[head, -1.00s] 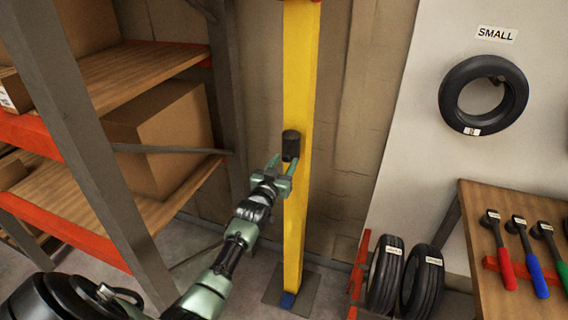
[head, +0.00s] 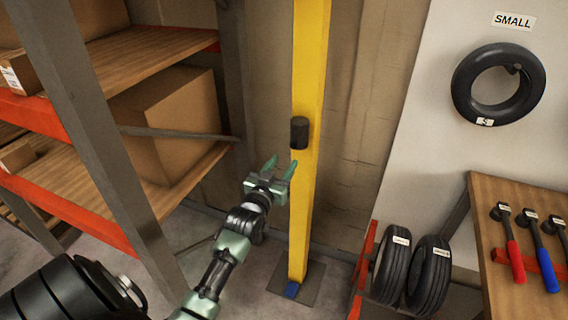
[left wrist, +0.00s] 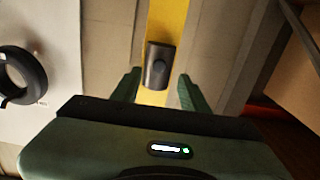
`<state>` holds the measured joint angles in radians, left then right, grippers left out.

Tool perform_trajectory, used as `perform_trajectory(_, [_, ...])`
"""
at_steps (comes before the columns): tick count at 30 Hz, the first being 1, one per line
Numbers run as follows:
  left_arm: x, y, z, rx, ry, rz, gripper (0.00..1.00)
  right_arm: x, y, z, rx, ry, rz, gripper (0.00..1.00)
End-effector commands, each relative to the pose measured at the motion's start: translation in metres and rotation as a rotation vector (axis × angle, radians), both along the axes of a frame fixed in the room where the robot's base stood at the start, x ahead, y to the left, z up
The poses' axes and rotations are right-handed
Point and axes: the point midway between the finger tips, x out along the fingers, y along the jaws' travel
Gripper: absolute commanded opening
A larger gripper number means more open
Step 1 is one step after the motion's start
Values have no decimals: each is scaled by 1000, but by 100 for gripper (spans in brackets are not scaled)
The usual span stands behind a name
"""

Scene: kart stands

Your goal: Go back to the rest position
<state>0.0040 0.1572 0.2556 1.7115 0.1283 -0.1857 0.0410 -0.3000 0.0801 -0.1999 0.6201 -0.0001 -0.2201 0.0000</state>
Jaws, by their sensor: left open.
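My left gripper (head: 279,168) is open and empty in the head view. It stands in front of and a little below a black cylindrical knob (head: 299,132) on a yellow post (head: 306,80). In the left wrist view the black knob (left wrist: 159,65) shows ahead between the two spread fingers (left wrist: 157,88), apart from them. My right gripper is in neither view.
A shelf rack (head: 100,160) with cardboard boxes (head: 170,125) stands at the left, close to my left arm. A wall tyre (head: 497,84) hangs under a SMALL sign (head: 513,20). Two tyres (head: 408,268) stand low right, beside a bench (head: 490,215) with several coloured-handled tools.

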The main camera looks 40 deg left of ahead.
Motion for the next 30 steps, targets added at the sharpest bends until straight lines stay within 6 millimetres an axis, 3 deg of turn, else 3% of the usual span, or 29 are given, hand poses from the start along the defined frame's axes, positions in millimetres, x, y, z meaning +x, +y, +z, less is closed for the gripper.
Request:
perform_trajectory(9, [0,-1,-4,-1,7,-1,44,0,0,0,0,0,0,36])
perform_trajectory(11, [0,-3,-16,-5,28,-4,44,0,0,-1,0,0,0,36])
perform_trajectory(13, [-2,-9,-42,-11,76,-13,44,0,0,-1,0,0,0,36])
perform_trajectory(17, [-15,-28,-124,-27,224,-41,44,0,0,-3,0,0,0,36])
perform_trajectory(20, [-37,-46,-196,-36,360,-68,44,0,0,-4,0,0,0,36])
perform_trajectory(24, [-84,-73,-290,-45,550,-109,44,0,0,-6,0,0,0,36])
perform_trajectory(26, [-109,-85,-327,-46,629,-127,44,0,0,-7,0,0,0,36])
perform_trajectory(30, [-178,-111,-407,-46,815,-172,44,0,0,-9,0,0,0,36])
